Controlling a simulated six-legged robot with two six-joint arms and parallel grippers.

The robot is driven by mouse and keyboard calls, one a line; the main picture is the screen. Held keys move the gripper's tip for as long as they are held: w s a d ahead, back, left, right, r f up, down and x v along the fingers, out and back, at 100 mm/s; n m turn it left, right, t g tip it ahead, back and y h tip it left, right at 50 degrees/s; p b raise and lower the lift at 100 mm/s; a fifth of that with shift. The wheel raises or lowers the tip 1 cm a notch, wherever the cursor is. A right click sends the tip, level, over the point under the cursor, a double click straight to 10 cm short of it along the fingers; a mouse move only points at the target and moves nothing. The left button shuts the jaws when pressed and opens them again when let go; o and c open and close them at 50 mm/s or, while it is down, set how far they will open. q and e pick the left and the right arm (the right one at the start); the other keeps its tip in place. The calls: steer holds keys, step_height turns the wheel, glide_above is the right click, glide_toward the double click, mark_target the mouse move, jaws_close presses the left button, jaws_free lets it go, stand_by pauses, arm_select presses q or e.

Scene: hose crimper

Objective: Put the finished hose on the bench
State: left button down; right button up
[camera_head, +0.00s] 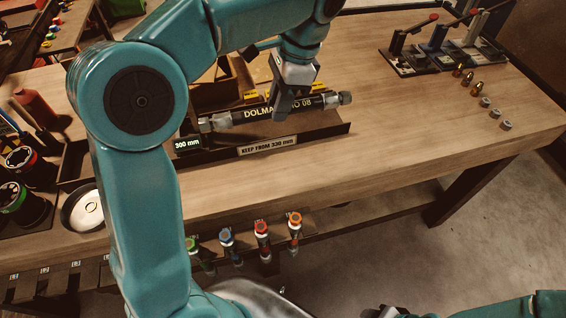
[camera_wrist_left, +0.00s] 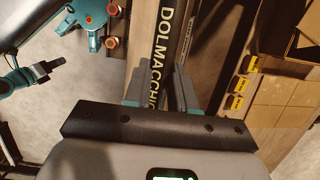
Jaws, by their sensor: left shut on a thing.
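The finished hose (camera_head: 318,102) is a short black hose lettered DOLMACCHIO 08, with metal fittings at both ends. My left gripper (camera_head: 283,108) is shut around its middle, pointing down. The hose lies across the jaws, over a dark-edged measuring tray on the wooden bench (camera_head: 420,150); I cannot tell whether it touches the tray. In the left wrist view the hose (camera_wrist_left: 167,35) runs between the two fingers of the left gripper (camera_wrist_left: 160,85). My right gripper (camera_head: 385,312) is only partly in the head view, at the bottom edge, and its jaws are unclear.
The tray carries a 300 mm display (camera_head: 188,144) and a KEEP FROM 330 mm sign (camera_head: 268,146). Lever tools (camera_head: 435,45) and small brass and steel fittings (camera_head: 474,84) stand at the right. A round dish (camera_head: 84,208) is at the left. The front right bench top is clear.

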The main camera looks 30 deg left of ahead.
mark_target(276, 172)
arm_select(q)
step_height(276, 172, down, 19)
steer(key=shift+a+f, duration=0.1)
steer(key=shift+f, duration=0.05)
steer(key=shift+w+f, duration=0.1)
steer(key=shift+f, duration=0.15)
steer(key=shift+f, duration=0.15)
steer(key=c, duration=1)
jaws_free()
steer(key=shift+o, duration=0.4)
